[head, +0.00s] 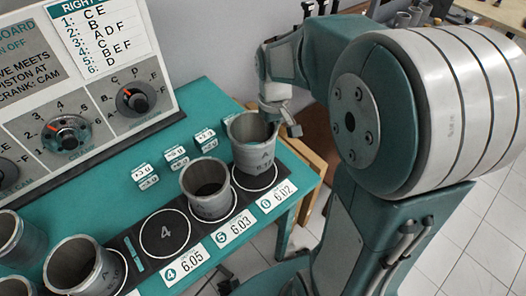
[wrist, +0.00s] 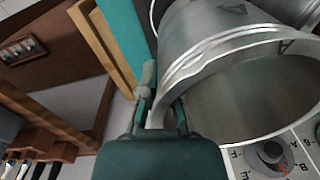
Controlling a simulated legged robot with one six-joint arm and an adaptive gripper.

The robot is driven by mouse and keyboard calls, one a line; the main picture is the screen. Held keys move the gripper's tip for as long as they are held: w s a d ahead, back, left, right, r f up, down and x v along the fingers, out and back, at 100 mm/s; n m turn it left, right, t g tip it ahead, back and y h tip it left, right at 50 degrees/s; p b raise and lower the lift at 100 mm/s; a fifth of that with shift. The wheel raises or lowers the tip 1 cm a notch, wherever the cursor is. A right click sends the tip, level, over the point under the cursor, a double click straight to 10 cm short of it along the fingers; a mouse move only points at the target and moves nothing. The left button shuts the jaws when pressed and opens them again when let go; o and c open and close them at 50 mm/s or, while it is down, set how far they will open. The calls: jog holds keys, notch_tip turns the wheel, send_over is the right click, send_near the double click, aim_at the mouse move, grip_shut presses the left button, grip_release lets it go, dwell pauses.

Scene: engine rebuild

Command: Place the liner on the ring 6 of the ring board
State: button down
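A grey metal liner marked A (head: 254,155) is at ring 6 (head: 266,185), the rightmost ring of the dark ring board (head: 145,214). The white ring shows around the front of its lower end; I cannot tell whether the liner touches the board or hangs just above it. It looks nearly upright. My gripper (head: 280,122) is at its right rim. In the wrist view my gripper (wrist: 163,112) has one finger on each side of the wall of the liner (wrist: 205,50), shut on it.
Another liner (head: 207,190) stands on ring 5. Ring 4 (head: 165,233) is empty. More liners (head: 80,266) stand at the left. Small tags (head: 177,157) lie behind the board and number cards (head: 233,226) in front. A control panel (head: 95,75) stands at the back left.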

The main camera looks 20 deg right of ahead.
aim_at(271, 140)
jog(key=shift+f, duration=3.2)
jog(key=shift+f, duration=0.1)
jog(key=c, duration=0.8)
grip_release()
notch_tip(271, 140, up, 11)
jog(key=shift+d+r, duration=0.1)
jog(key=shift+r, duration=0.6)
jog(key=s+a+r, duration=0.1)
jog(key=s, duration=0.1)
jog(key=s+a+r+t, duration=0.1)
jog(key=s, duration=0.1)
jog(key=s+a+r+t, duration=0.1)
jog(key=s, duration=0.1)
jog(key=shift+s+r+m, duration=0.3)
jog(key=shift+s+r, duration=0.05)
jog(key=s+a+t, duration=0.2)
jog(key=s+t, duration=0.1)
jog(key=s, duration=0.5)
jog(key=shift+a+r+m+t, duration=0.2)
jog(key=shift+m+t, duration=0.1)
jog(key=shift+m, duration=0.1)
